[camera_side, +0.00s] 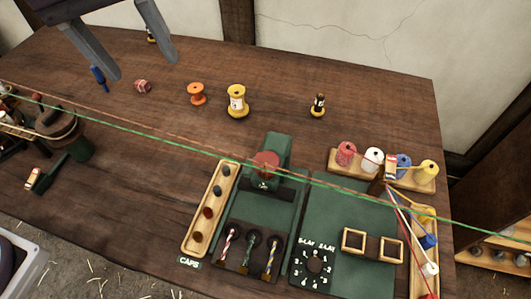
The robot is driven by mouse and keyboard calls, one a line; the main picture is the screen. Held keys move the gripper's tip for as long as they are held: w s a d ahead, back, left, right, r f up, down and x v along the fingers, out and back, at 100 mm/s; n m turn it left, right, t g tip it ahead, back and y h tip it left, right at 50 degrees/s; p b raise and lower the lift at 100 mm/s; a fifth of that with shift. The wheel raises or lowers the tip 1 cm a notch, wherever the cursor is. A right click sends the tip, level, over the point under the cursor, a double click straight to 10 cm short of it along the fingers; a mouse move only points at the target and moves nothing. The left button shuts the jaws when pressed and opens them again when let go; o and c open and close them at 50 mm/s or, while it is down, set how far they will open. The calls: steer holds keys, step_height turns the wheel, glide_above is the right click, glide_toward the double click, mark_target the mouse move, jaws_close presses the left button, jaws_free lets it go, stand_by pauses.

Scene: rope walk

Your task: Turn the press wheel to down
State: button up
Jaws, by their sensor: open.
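The press is a dark green machine (276,147) on the table, a little right of the middle. A round red part on its front, which looks like the press wheel (265,163), faces the camera. A small mark sits below it, too small to read, and I cannot tell which position the wheel is in. My gripper (141,67) is at the upper left, above the far part of the table. Its two grey fingers are wide apart with nothing between them. It is well away from the wheel, up and to the left.
A green and a brownish line cross the whole picture, passing in front of the press. A wooden caps tray (221,177) stands left of the press, and several striped ropes stand before it. A yellow spool (237,101) and an orange spool (196,93) stand behind. A dial panel (314,264) is right.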

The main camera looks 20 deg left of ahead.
steer(key=w+d+f+n+g, duration=0.1)
steer(key=w+d+f, duration=0.1)
steer(key=d+f, duration=0.35)
steer(key=n+g+y, duration=0.1)
steer(key=n, duration=0.1)
glide_above(267, 161)
steer(key=f, duration=0.6)
steer(key=shift+a+f, duration=0.3)
steer(key=shift+n, duration=0.3)
steer(key=f, duration=0.7)
steer(key=shift+d+f, duration=0.3)
steer(key=c, duration=1.4)
